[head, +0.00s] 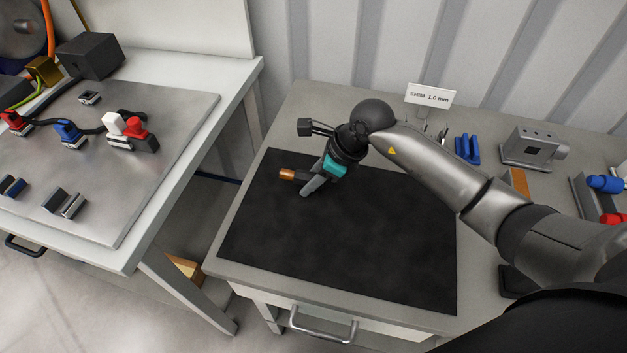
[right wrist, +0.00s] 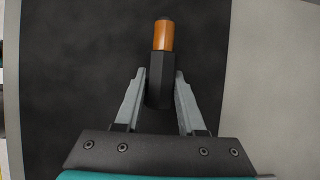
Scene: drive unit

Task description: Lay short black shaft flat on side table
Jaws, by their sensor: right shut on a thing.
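The short black shaft (right wrist: 158,85) has a dark body, an orange-copper band and a small black tip. In the right wrist view it lies between the fingers of my right gripper (right wrist: 160,88), with the copper end pointing away from the palm. In the head view my right gripper (head: 308,187) is low over the left part of the black mat on the side table (head: 232,226). The copper end of the shaft (head: 288,174) sticks out to the left of the fingers. The shaft looks about level; whether it touches the mat I cannot tell. My left gripper is out of view.
The black mat (head: 350,245) is otherwise bare. Behind it stand a shim sign (head: 430,96), blue parts (head: 467,148) and a grey metal block (head: 530,148). A workbench with a metal plate (head: 165,150) and connectors stands at left, across a gap.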

